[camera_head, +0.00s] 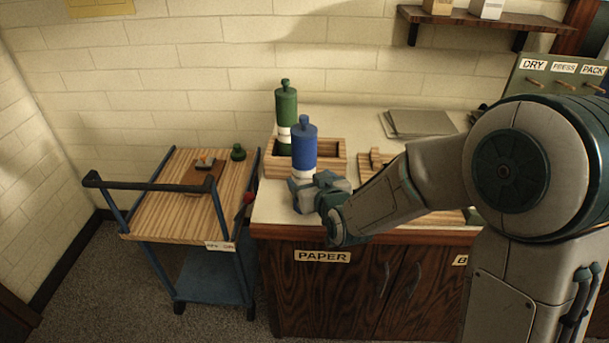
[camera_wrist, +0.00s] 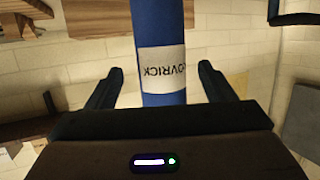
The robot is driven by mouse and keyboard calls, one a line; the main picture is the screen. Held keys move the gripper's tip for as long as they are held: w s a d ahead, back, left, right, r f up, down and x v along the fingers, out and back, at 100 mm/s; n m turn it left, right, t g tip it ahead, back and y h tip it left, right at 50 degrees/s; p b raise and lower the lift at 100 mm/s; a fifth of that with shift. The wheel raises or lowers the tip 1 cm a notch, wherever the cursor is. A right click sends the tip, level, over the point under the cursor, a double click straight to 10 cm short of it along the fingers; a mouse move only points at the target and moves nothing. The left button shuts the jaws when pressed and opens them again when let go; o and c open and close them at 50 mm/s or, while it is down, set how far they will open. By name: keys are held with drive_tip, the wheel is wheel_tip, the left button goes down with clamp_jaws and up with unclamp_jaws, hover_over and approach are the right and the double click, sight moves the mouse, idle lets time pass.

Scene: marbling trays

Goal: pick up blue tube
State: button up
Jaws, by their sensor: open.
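The blue tube (camera_head: 304,146) is a blue bottle-like cylinder with a narrow neck and a pale label band. It stands upright at the front left of the counter, in front of a wooden rack. My gripper (camera_head: 303,191) is at the tube's lower part. In the wrist view the blue tube (camera_wrist: 160,30) with its white lettered label runs between the two dark fingers of my gripper (camera_wrist: 158,85). The fingers are apart, with a gap on each side of the tube. The tube's base is hidden behind my gripper in the head view.
A green tube (camera_head: 286,105) stands behind the blue one at the wooden rack (camera_head: 335,160). Grey sheets (camera_head: 420,123) lie at the counter's back. A wooden cart (camera_head: 160,205) with a small green bottle (camera_head: 238,153) stands left of the counter. My arm crosses the counter's right side.

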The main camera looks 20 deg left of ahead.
sight(308, 179)
drive_tip(key=shift+f+p+x, duration=0.2)
drive_tip(key=shift+p+x, duration=0.2)
drive_tip(key=shift+x, duration=0.9)
drive_tip(key=shift+f+p+x, duration=0.2)
drive_tip(key=shift+p+x, duration=0.15)
drive_tip(key=shift+x, duration=0.95)
drive_tip(key=shift+s, duration=0.1)
drive_tip(key=shift+c, duration=0.4)
drive_tip(key=c, duration=1)
